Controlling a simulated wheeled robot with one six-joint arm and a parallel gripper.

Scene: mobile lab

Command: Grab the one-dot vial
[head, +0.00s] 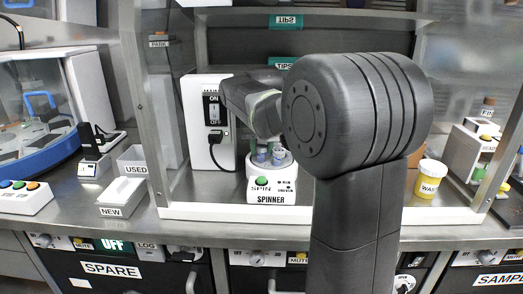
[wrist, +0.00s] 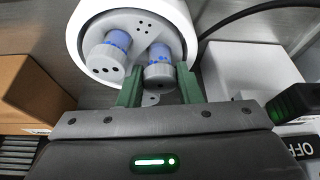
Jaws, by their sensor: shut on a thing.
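The one-dot vial (wrist: 159,73) has a grey cap with a single dark dot and a blue body. It sits in the white round head of the spinner (wrist: 75,30). My gripper (wrist: 160,82) has one green finger on each side of this vial's cap and is shut on it. A second vial (wrist: 107,55), with three dots on its cap, stands in the spinner just left of the left finger. In the head view the spinner (head: 271,190) stands under my arm, with the vials partly visible on top. My gripper's fingers are hidden there by the arm.
A brown box (wrist: 35,85) is left of the gripper and a white box (wrist: 240,70) is right. A yellow WASTE cup (head: 430,178) stands to the right.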

